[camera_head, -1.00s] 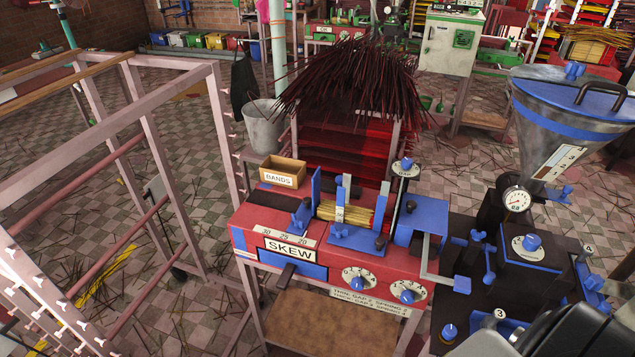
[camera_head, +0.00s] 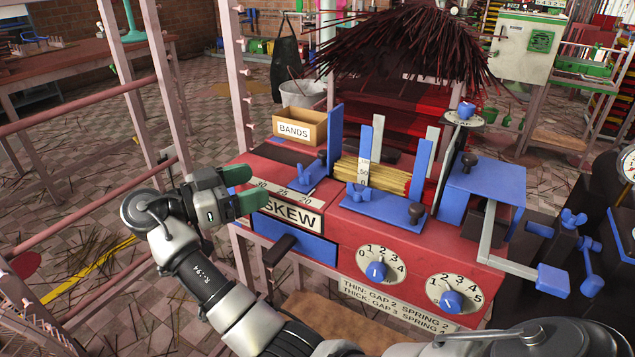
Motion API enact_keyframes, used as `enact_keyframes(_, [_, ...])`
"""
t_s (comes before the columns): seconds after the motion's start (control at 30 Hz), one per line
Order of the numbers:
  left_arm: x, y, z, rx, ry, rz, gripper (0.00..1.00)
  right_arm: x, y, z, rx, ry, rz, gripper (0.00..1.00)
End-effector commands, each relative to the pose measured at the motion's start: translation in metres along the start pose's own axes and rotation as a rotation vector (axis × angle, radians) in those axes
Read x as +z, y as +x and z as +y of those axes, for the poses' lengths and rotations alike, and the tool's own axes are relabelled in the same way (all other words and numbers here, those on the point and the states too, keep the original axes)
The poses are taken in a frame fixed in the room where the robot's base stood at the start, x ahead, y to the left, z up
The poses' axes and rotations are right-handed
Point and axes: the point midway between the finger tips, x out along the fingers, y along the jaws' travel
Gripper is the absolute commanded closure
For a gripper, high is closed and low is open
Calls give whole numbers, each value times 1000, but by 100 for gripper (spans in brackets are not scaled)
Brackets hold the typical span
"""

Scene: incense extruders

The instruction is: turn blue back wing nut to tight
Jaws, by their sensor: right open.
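My right gripper (camera_head: 245,190) is open and empty, with green finger pads. It hangs over the left end of the red machine (camera_head: 387,239), by the SKEW label, and points right. At the right edge, a blue wing nut (camera_head: 573,219) sits on a dark mount. A second blue part (camera_head: 590,252) is just below and right of it. I cannot tell which of these is the back wing nut, or how tight either is. Both are far to the right of my right gripper. My left gripper is out of view.
A cardboard BANDS box (camera_head: 302,128) stands behind the machine's left end. A pink metal rack (camera_head: 150,75) stands at the left. Dark incense sticks (camera_head: 410,48) are piled behind.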

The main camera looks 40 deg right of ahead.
Motion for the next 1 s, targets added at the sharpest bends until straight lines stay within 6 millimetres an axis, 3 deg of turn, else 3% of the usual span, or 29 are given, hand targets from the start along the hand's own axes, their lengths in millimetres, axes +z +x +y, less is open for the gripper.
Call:
enact_keyframes(0.17, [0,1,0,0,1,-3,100,0,19,-1,-1,-11,1,26])
enact_keyframes(0.6, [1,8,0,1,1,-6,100,1,95,-2,-4,-17,3,26])
enact_keyframes(1.0, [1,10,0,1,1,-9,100,2,108,-2,-7,-18,2,26])
